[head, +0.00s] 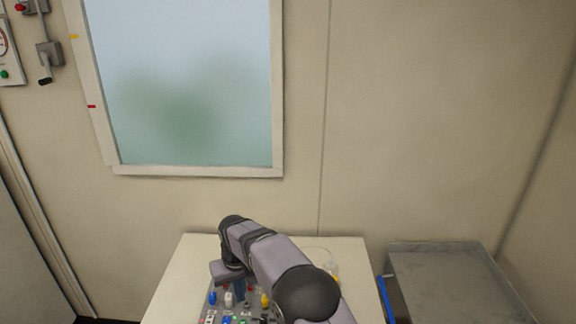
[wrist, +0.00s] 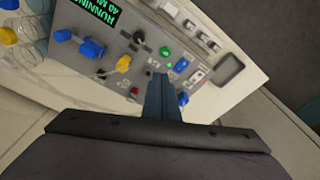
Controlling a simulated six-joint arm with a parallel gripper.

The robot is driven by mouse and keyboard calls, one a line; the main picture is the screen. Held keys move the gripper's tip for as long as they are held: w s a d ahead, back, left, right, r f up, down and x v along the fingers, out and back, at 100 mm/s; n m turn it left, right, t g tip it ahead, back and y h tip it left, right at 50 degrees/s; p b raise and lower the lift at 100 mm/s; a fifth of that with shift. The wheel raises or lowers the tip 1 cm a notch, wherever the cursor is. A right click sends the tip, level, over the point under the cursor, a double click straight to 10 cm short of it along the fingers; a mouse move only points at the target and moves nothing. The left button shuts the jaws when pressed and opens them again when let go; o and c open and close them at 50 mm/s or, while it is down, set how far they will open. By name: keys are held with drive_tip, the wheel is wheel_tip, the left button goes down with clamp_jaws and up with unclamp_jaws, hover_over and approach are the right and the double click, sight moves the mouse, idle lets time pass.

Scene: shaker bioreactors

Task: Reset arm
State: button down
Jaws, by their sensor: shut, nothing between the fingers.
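My gripper (wrist: 161,78) is shut and empty in the wrist view, its dark blue fingers pressed together. It points at the control panel (wrist: 118,30) of a grey device, close to its edge. In the head view my gripper (head: 239,286) hangs below the wrist, over the same panel on the pale table (head: 178,284). I cannot tell whether the fingertips touch the panel. My arm hides the right part of the panel in the head view.
The panel has a green-text display (wrist: 100,10) reading RUNNING, a black knob (wrist: 139,38), a green button (wrist: 165,51), and blue and yellow parts. Clear vessels with blue and yellow caps (wrist: 8,36) stand beside it. A grey metal tray (head: 445,283) is at right, a window (head: 185,85) behind.

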drive_tip(key=s+d+r+m+b, duration=0.15)
drive_tip(key=s+d, duration=0.35)
drive_tip(key=d, duration=0.5)
drive_tip(key=s+d+r+m, duration=0.2)
drive_tip(key=s+d, duration=0.3)
drive_tip(key=d, duration=0.5)
drive_tip(key=s+d+f+m+b, duration=0.1)
drive_tip(key=s+d, duration=0.4)
drive_tip(key=s, duration=0.4)
drive_tip(key=s+d+f+m+g, duration=0.1)
drive_tip(key=s+d+f, duration=0.1)
drive_tip(key=s+d, duration=0.3)
drive_tip(key=s, duration=0.4)
drive_tip(key=shift+h+b, duration=0.35)
drive_tip(key=shift+h, duration=0.05)
